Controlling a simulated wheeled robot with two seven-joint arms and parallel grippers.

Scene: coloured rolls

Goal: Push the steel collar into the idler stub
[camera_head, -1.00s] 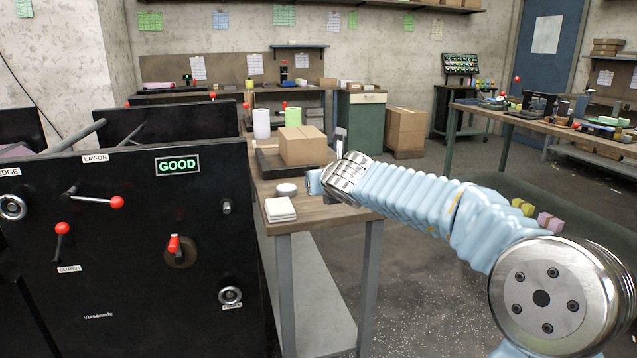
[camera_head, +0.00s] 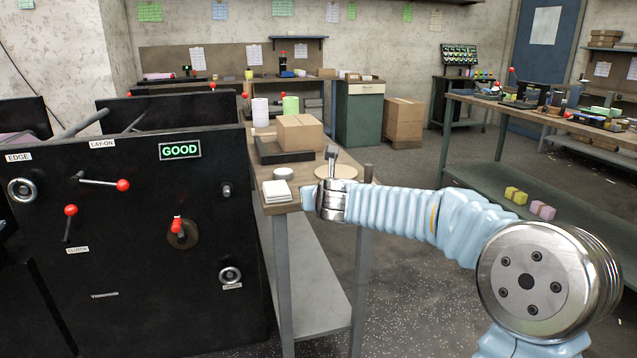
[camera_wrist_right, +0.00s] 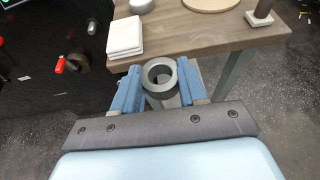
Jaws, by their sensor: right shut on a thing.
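My right gripper (camera_head: 307,198) is at the table's front edge, right of the black machine, in the head view. In the right wrist view its blue fingers (camera_wrist_right: 160,86) are shut on the steel collar (camera_wrist_right: 147,82), a thick grey ring with its round hole facing the camera. The collar cannot be made out in the head view. A short metal stub (camera_head: 227,189), which looks like the idler stub, sticks out of the machine's front panel (camera_head: 130,240), left of the gripper and apart from it. My left gripper is not in view.
The table (camera_head: 268,172) holds white pads (camera_head: 277,191), a white disc (camera_head: 283,173), a round wooden board (camera_head: 336,172) and a carton (camera_head: 299,132). Red-tipped levers (camera_head: 123,185) and a metal ring (camera_head: 230,275) stick out from the panel. The space before the panel looks clear.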

